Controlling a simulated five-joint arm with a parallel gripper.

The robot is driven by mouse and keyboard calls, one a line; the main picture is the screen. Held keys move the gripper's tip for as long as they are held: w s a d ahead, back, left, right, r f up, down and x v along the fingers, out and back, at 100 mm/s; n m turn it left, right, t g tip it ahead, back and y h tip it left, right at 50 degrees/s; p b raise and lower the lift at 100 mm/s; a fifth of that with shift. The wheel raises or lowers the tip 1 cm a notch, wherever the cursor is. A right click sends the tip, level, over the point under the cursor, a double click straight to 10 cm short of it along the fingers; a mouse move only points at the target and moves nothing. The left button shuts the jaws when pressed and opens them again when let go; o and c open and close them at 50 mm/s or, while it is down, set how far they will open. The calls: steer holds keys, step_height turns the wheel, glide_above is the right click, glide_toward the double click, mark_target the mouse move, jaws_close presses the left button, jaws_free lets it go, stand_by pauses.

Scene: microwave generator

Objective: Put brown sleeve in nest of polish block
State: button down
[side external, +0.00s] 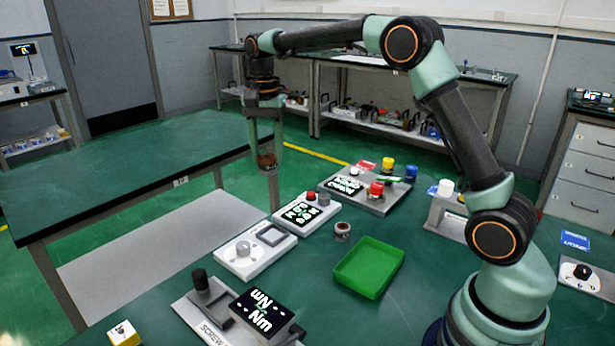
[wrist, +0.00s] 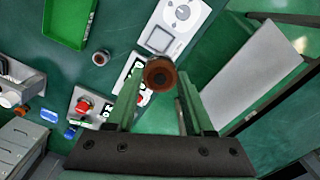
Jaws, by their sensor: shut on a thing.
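The brown sleeve (wrist: 160,75) is a short round piece with a dark hole, held between the fingertips of my gripper (wrist: 159,88) in the wrist view. In the side view it shows as a brown band (side external: 267,162) below my gripper (side external: 266,150), in the air at the table's far edge. No readable label marks the polish block, so I cannot tell which block it is. A white block (side external: 240,262) has a round knob and a square dark-framed recess; it also shows in the wrist view (wrist: 190,28). Its neighbour (side external: 287,217) has a display, a grey knob and a red button.
A green tray (side external: 347,276) and a small ringed cylinder (side external: 342,232) stand on the near table. A grey panel (side external: 362,204) with red, yellow and blue parts stands behind. A black display (side external: 262,311) and dark lever (side external: 208,287) stand in front.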

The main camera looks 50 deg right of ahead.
step_height(320, 180, down, 18)
steer(key=shift+f, duration=0.2)
stand_by(0.4)
steer(key=shift+c, duration=1.4)
jaws_free()
steer(key=shift+f, duration=0.15)
